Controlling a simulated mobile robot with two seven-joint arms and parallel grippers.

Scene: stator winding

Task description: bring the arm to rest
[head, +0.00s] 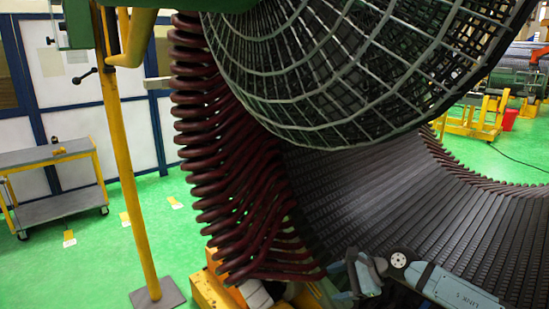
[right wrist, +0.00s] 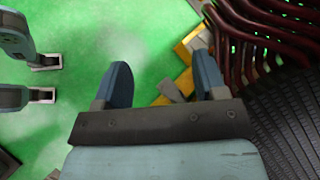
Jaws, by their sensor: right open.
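My right arm (head: 455,286) comes in at the lower right of the head view, low in front of the stator. My right gripper (right wrist: 162,82) shows in the right wrist view with its two blue fingers wide apart and nothing between them. The gripper is apart from the coil ends. My left gripper is not seen in the head view.
A round wire-mesh frame (head: 350,65) hangs inside the stator at the top. A yellow post (head: 130,170) on a grey foot stands to the left. A grey cart (head: 50,155) stands by the wall. A yellow support (head: 215,288) lies under the coil ends.

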